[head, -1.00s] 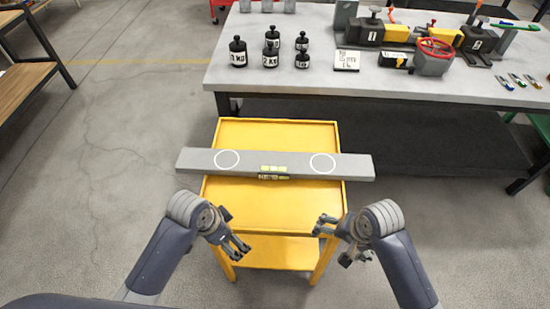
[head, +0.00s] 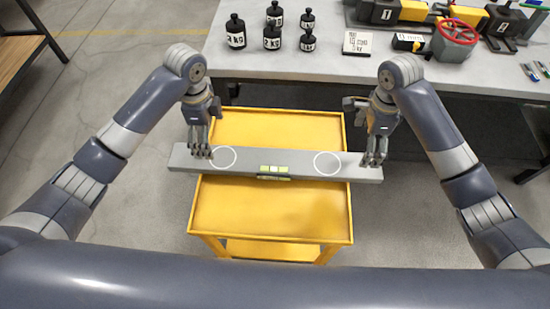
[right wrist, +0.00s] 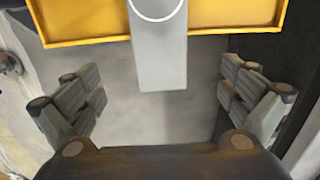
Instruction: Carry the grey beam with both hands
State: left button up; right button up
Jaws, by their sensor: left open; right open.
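The grey beam (head: 275,170) lies across the yellow cart (head: 270,215), its ends sticking out past both sides. It has two white circles and a green level in its middle. My left gripper (head: 199,152) is open, pointing down over the beam's left part, near the left circle. My right gripper (head: 374,160) is open, pointing down at the beam's right end. In the right wrist view the beam's end (right wrist: 158,65) reaches in between the spread fingers of my right gripper (right wrist: 160,100), with gaps on both sides. Whether the left fingers touch the beam is unclear.
A workbench (head: 340,75) stands behind the cart. It holds several black weights (head: 235,32), a printed card (head: 357,42), and a jack with a red handwheel (head: 456,38). A shelf (head: 20,40) stands at the far left. The floor left of the cart is clear.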

aim_at(217, 157)
pick_arm(q)
notch_tip(217, 157, down, 11)
pick_arm(e)
notch_tip(217, 157, down, 11)
jog(key=shift+r, duration=0.1)
pick_arm(q)
jog(key=c, duration=2.2)
pick_arm(e)
jog(key=c, duration=2.2)
pick_arm(q)
jog(key=shift+o, duration=0.2)
jog(key=shift+w+r, duration=0.15)
jog(key=shift+r, duration=0.1)
pick_arm(e)
jog(key=shift+o, duration=0.2)
jog(key=shift+w+r, duration=0.15)
jog(key=shift+r, duration=0.05)
